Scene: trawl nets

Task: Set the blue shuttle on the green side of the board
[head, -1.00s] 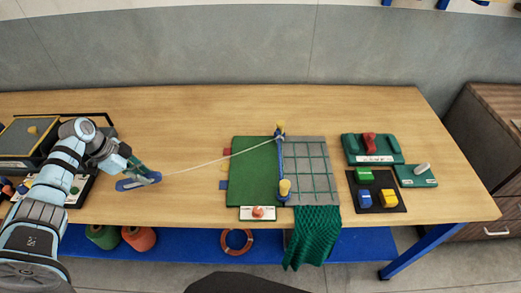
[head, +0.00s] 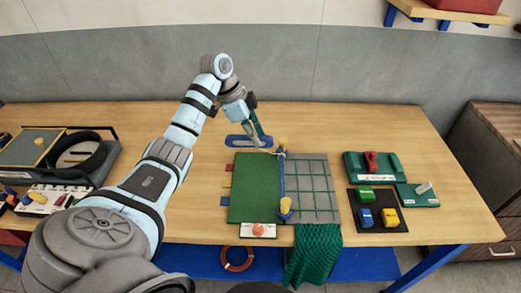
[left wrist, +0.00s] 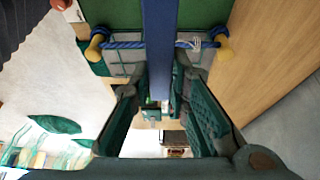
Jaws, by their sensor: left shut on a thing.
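The blue shuttle (head: 240,141) is a long flat blue piece. My left gripper (head: 258,140) is shut on it and holds it near the far edge of the board; its exact height cannot be told. In the left wrist view the shuttle (left wrist: 160,40) runs between the fingers (left wrist: 155,105). The board has a green side (head: 255,190) on the left, bare on top, and a grey side (head: 320,180) with green netting on the right. A blue rope (head: 282,175) runs between two yellow pegs along the middle. My right gripper is not in view.
A white plate with an orange knob (head: 258,230) sits at the board's front edge. Green netting (head: 315,255) hangs over the table edge. Right of the board are a black tray (head: 377,224) with coloured blocks and green holders (head: 372,167). The far table is clear.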

